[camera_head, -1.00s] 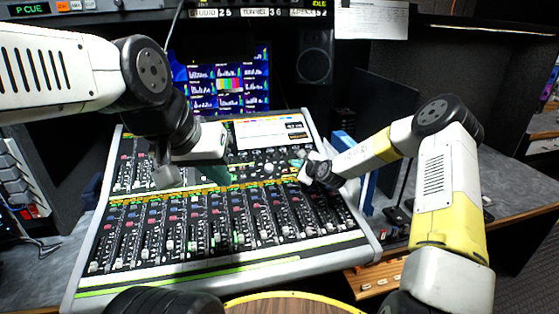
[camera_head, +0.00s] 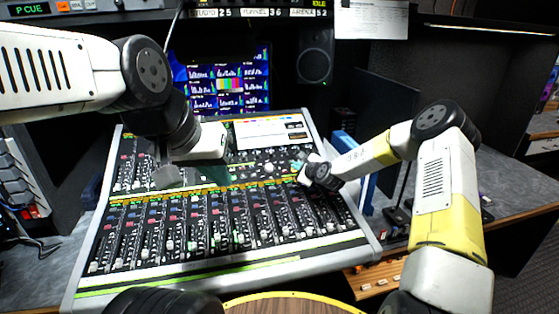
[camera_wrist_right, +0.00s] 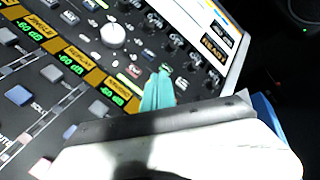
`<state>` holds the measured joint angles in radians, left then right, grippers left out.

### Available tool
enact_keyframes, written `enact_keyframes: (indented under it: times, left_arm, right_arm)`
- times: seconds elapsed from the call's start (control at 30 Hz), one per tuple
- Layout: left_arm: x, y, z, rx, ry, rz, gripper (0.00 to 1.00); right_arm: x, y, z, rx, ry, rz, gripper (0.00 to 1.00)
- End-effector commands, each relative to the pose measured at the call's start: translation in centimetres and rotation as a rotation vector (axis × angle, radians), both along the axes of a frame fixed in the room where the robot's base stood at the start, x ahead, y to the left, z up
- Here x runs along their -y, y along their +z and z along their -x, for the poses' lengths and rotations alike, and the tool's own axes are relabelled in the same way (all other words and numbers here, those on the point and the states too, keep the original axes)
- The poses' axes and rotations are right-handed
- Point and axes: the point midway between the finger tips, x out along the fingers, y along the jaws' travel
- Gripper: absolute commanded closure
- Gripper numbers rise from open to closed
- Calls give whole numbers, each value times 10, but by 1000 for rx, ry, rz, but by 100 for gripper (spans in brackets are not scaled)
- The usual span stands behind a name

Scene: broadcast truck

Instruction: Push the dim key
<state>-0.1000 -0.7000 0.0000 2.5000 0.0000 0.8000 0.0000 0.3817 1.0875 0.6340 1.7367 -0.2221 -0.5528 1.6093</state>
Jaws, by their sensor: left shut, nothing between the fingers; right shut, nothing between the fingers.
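The mixing console (camera_head: 345,247) fills the middle of the head view, with rows of faders below and a key and knob section above. My right gripper (camera_head: 298,163) is shut and empty, low over the upper right of the console. In the right wrist view its teal fingertips (camera_wrist_right: 164,72) are at a group of small keys, beside a red-lit key (camera_wrist_right: 133,71). I cannot tell whether they touch one. The key labels are too blurred to read, so I cannot single out the dim key. My left gripper (camera_head: 214,173) is shut and empty over the console's left-centre, partly hidden by its own wrist.
A large pale knob (camera_wrist_right: 113,36) and several dark knobs lie around the right fingertips. A tilted console screen (camera_head: 270,132) stands behind them. A monitor (camera_head: 220,82) and a speaker (camera_head: 314,57) stand at the back. A blue upright object (camera_head: 366,190) is close to my right arm.

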Motion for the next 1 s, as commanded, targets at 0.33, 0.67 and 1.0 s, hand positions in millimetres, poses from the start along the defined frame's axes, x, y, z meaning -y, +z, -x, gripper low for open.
enact_keyframes:
  times: [0.33, 0.67, 1.0]
  left_arm:
    - [0, 0, 0, 0, 0, 0, 100]
    - [0, 0, 0, 0, 0, 0, 100]
    - [0, 0, 0, 0, 0, 0, 100]
  right_arm:
    - [-1, -4, -2, 0, 0, 0, 100]
    - [-1, -7, -3, 0, 0, 1, 100]
    - [1, 5, 1, 1, 0, -1, 100]
